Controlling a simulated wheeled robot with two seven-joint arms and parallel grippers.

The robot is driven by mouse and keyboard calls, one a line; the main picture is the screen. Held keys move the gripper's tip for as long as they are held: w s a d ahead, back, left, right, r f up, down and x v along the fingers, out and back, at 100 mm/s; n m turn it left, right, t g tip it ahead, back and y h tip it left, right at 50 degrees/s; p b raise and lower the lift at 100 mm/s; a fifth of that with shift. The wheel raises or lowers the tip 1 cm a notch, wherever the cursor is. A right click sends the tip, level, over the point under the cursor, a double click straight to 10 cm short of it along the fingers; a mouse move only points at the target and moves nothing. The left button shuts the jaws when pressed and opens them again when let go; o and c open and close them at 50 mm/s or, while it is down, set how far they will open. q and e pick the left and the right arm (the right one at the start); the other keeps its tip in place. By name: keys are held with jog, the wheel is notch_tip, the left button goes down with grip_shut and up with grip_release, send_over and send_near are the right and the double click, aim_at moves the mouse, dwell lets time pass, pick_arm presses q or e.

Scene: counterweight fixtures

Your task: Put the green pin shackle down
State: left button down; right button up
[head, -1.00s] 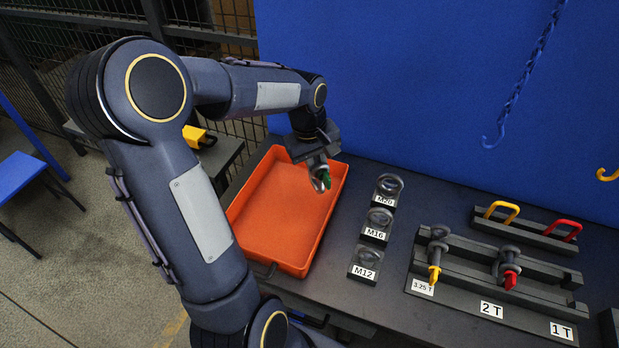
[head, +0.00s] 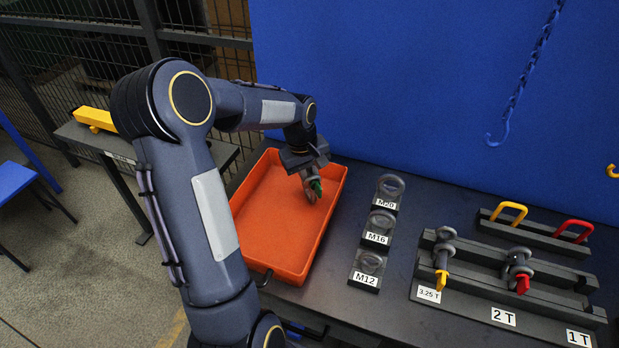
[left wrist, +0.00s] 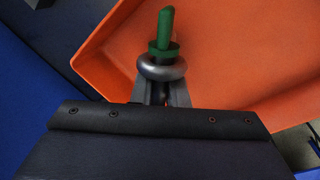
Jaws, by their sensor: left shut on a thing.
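The green pin shackle (head: 316,186) has a grey metal bow and a green pin. My left gripper (head: 309,180) is shut on it and holds it over the far right part of the orange tray (head: 252,258). In the left wrist view the shackle's green pin (left wrist: 164,28) points away from the fingers, and its grey bow (left wrist: 161,70) sits at the fingertips of the gripper (left wrist: 160,92). The tray floor (left wrist: 225,60) lies behind it. I cannot tell whether the shackle touches the tray floor. My right gripper is not in view.
Blocks marked M20, M16 (head: 377,228) and M12 stand right of the tray. Further right, a dark rack (head: 480,275) holds a yellow-pin and a red-pin shackle. A blue panel (head: 400,90) rises behind the table. The tray's near part is empty.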

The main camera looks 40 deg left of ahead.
pick_arm(q)
jog(key=c, duration=1.8)
grip_release()
jog(key=shift+f, duration=0.1)
jog(key=shift+c, duration=0.2)
jog(key=o, duration=0.4)
notch_tip(320, 180, up, 12)
jog(key=s, duration=0.1)
jog(key=shift+s+a, duration=0.3)
jog(key=shift+a, duration=0.1)
